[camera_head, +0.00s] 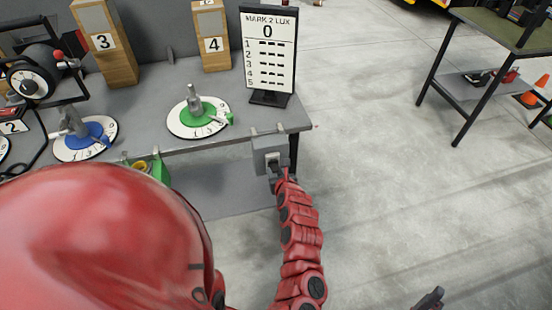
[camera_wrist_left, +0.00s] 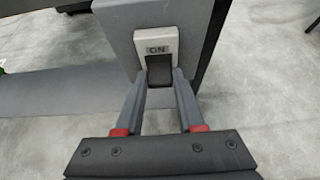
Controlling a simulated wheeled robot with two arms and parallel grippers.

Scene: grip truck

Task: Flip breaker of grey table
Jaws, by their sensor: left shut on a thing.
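The breaker is a grey box (camera_head: 267,150) on the front right corner of the grey table (camera_head: 150,80). In the left wrist view, its pale switch plate (camera_wrist_left: 155,42) reads "ON" above a dark switch (camera_wrist_left: 160,72). My left gripper (camera_head: 275,176) is at the front of the box. In the left wrist view, its two fingers (camera_wrist_left: 160,85) are shut on the dark switch, one on each side. A dark tip at the bottom right of the head view looks like part of my right gripper (camera_head: 430,298); its jaws do not show clearly.
On the table stand a "MARK 2 LUX" sign (camera_head: 268,48), wooden blocks numbered 3 (camera_head: 103,42) and 4 (camera_head: 213,45), a green dial (camera_head: 200,116) and a blue dial (camera_head: 85,137). A green-topped table (camera_head: 505,35) stands far right. The floor between is clear.

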